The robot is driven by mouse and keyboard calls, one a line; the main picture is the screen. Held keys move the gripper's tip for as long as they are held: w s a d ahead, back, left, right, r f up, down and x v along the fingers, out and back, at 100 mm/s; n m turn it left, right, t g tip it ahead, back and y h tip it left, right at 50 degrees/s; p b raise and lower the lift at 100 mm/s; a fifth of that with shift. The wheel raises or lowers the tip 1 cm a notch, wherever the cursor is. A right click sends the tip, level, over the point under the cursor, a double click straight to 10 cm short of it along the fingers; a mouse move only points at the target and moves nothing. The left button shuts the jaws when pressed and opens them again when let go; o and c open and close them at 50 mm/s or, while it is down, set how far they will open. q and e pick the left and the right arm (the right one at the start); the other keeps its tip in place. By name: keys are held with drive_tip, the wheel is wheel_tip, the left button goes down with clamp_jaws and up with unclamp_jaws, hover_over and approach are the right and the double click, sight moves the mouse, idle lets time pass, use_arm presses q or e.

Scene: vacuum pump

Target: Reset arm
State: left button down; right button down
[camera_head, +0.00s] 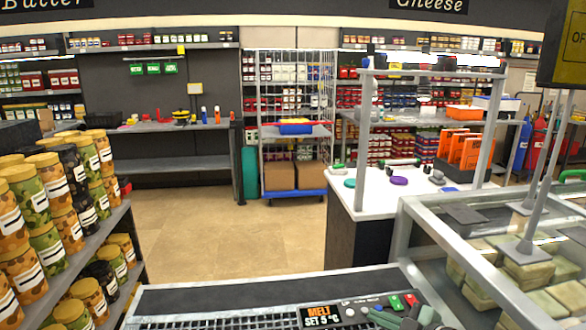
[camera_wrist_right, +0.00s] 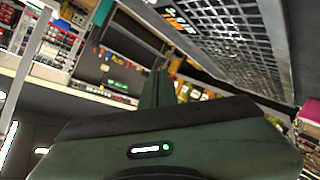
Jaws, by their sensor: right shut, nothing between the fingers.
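My right gripper (camera_head: 405,316) is dark green and shows at the bottom right of the head view, in front of the black control panel. In the right wrist view its fingers (camera_wrist_right: 157,90) are together and empty, pointing away from the camera over the broad green gripper body. My left gripper is not in view. No object is held.
A panel (camera_head: 321,316) with an orange display and red and green buttons lies close to my right gripper. A glass-sided case (camera_head: 480,270) with wrapped blocks stands at right. A white counter (camera_head: 410,203) with small tools is beyond. Jar shelves (camera_head: 92,242) stand at left; the middle floor is clear.

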drive_tip(key=s+a+r+m+t+y, duration=0.1)
drive_tip(key=s+a+r+m+t, duration=0.25)
drive_tip(key=r+t, duration=0.4)
drive_tip(key=s+d+r+m+t+h, duration=0.2)
drive_tip(key=d+m+h, duration=0.5)
drive_tip(key=m+h, duration=0.1)
drive_tip(key=s+d+f+m+g+h, duration=0.25)
drive_tip(key=s+f+g, duration=0.25)
drive_tip(key=s+f, duration=0.25)
drive_tip(key=s+d+f+m+g+h, duration=0.25)
drive_tip(key=s+f+g, duration=0.35)
drive_tip(key=f, duration=0.3)
drive_tip(key=s+a+f+n+g+y, duration=0.2)
drive_tip(key=s+a+f+g, duration=0.15)
drive_tip(key=s, duration=0.45)
drive_tip(key=s+a+f+n+g+y, duration=0.1)
drive_tip(key=s+a+f+g+y, duration=0.2)
drive_tip(key=s, duration=0.4)
wheel_tip(320, 180, down, 28)
drive_tip(key=s+a+g+h, duration=0.1)
drive_tip(key=s, duration=0.2)
drive_tip(key=s+d+f+g, duration=0.1)
drive_tip(key=s+d+f, duration=0.1)
drive_tip(key=s+f, duration=1.2)
drive_tip(key=shift+s+d+f+n, duration=0.15)
drive_tip(key=shift+s+d+n, duration=0.25)
drive_tip(key=shift+s, duration=0.45)
